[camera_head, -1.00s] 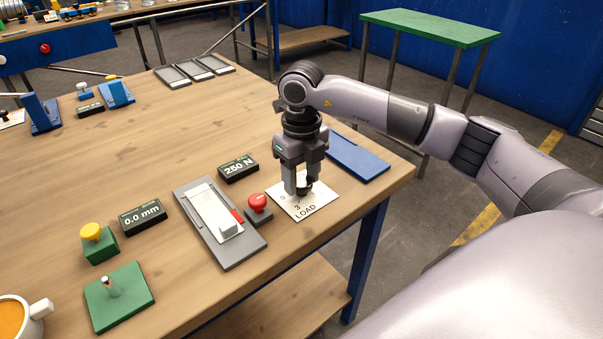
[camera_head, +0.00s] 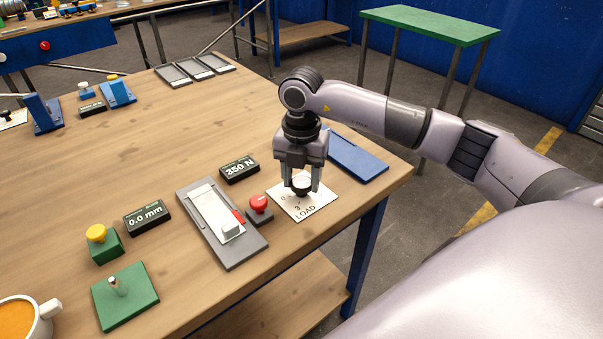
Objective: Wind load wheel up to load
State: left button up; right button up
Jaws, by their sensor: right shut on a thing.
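The load wheel (camera_head: 302,190) is a small dark knob on a white card marked LOAD (camera_head: 307,210), near the table's right front edge. My right gripper (camera_head: 302,188) comes down over it from above, with one finger on each side, and is shut on the wheel. The fingers partly cover the wheel and the card's scale. A black display (camera_head: 239,169) beside the card reads 350 N. My left gripper is not in view.
A red button (camera_head: 260,203) and a grey fixture with a white slide (camera_head: 222,222) stand left of the card. A blue tray (camera_head: 357,157) lies behind it. A 0.0 mm display (camera_head: 147,218), yellow button (camera_head: 97,234), green block (camera_head: 125,295) and mug (camera_head: 22,317) are farther left.

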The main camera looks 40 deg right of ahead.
jog(key=m+p, duration=0.2)
jog(key=m, duration=0.4)
jog(key=shift+r+m, duration=0.15)
jog(key=shift+m, duration=0.15)
jog(key=m+p, duration=0.2)
jog(key=m, duration=0.3)
jog(key=m+p, duration=0.1)
jog(key=m, duration=0.2)
jog(key=shift+m, duration=2)
jog(key=o, duration=1)
jog(key=shift+o, duration=0.2)
